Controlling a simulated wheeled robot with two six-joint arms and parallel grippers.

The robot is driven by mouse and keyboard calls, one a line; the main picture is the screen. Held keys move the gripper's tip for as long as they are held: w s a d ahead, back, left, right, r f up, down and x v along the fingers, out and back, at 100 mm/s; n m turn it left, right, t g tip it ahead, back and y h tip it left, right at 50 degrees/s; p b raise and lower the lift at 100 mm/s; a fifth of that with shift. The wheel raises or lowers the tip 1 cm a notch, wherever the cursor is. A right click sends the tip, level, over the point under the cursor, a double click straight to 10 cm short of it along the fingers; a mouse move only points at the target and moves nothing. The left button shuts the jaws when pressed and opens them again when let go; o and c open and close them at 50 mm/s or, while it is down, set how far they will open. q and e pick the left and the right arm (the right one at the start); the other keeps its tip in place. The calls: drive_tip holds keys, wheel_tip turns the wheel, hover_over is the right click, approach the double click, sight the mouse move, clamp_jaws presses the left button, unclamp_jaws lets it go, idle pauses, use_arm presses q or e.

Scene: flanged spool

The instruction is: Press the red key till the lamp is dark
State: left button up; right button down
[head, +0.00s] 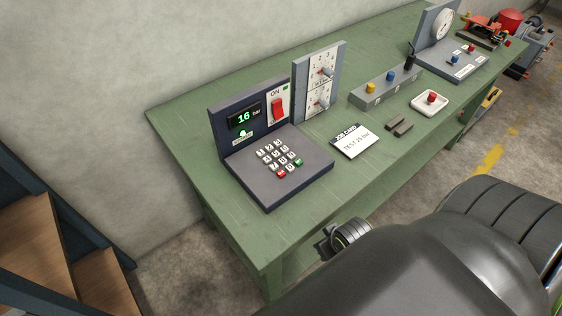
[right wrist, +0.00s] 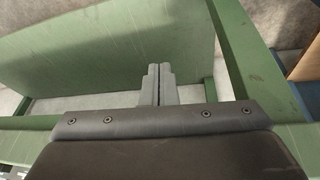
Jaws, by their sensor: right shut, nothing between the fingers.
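The red key (head: 281,174) is in the bottom row of the keypad on a dark control box (head: 298,188), on the green bench. A small round lamp (head: 242,133) glows pale green below the display (head: 243,117), which reads 16 bar. A red rocker switch (head: 278,110) marked ON is on the same panel. My right gripper (right wrist: 158,70) is shut and empty in the right wrist view, against green bench parts. In the head view my right arm is low, by the bench's front edge; nothing touches the red key. My left gripper is out of view.
A job card (head: 354,141) reading TEST 25 bar lies right of the box. The green bench (head: 225,208) is clear in front of the control box.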

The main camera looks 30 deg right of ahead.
wheel_tip(320, 180, up, 12)
drive_tip(key=a+t+p, duration=0.1)
drive_tip(key=a, duration=0.1)
wheel_tip(320, 180, up, 14)
drive_tip(key=t+y, duration=0.2)
drive_tip(key=y, duration=0.5)
hover_over(281, 174)
drive_tip(key=d, duration=0.1)
drive_tip(key=shift+s, duration=0.3)
drive_tip(key=shift+f, duration=0.1)
wheel_tip(281, 174, down, 8)
drive_tip(key=b, duration=0.8)
drive_tip(key=shift+f, duration=0.35)
drive_tip(key=shift+f, duration=0.4)
